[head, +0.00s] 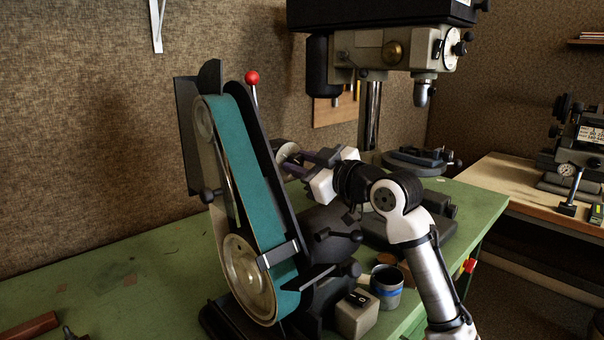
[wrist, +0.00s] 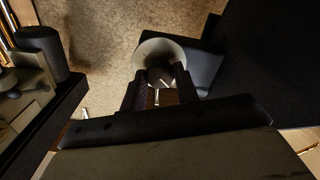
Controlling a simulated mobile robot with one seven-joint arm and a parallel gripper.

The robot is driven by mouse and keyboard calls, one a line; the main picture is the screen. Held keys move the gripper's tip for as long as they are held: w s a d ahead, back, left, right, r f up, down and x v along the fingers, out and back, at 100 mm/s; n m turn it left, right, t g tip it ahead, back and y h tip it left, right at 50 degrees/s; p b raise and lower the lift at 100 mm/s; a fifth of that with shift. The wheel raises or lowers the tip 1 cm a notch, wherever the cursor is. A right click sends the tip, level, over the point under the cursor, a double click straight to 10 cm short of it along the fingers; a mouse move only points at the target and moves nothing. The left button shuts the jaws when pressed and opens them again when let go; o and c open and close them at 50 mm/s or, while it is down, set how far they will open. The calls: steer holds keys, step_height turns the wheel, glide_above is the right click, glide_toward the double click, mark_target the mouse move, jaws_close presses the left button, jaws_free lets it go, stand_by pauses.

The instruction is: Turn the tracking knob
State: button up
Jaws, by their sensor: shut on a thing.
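The belt grinder with its teal belt (head: 245,170) stands upright on the green bench. My gripper (head: 287,166) reaches in from the right behind the belt, at the grinder's upper rear side. In the wrist view its two dark fingers (wrist: 160,92) are closed around the tracking knob, at a pale round part (wrist: 163,50). This round part also shows in the head view (head: 287,151), just beyond the fingertips. The fingers hide most of the knob, and its turn angle cannot be told.
A red-balled lever (head: 252,77) rises behind the belt. The bench's left part (head: 120,270) is mostly clear.

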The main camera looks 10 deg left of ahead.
steer(key=shift+n+b, duration=0.8)
steer(key=shift+n, duration=0.4)
steer(key=o, duration=1)
steer(key=shift+c, duration=0.2)
steer(key=b+v, duration=0.3)
steer(key=v, duration=1)
steer(key=shift+s+d+b, duration=0.25)
steer(key=shift+d+b, duration=0.05)
steer(key=shift+d, duration=0.05)
steer(key=shift+r, duration=0.1)
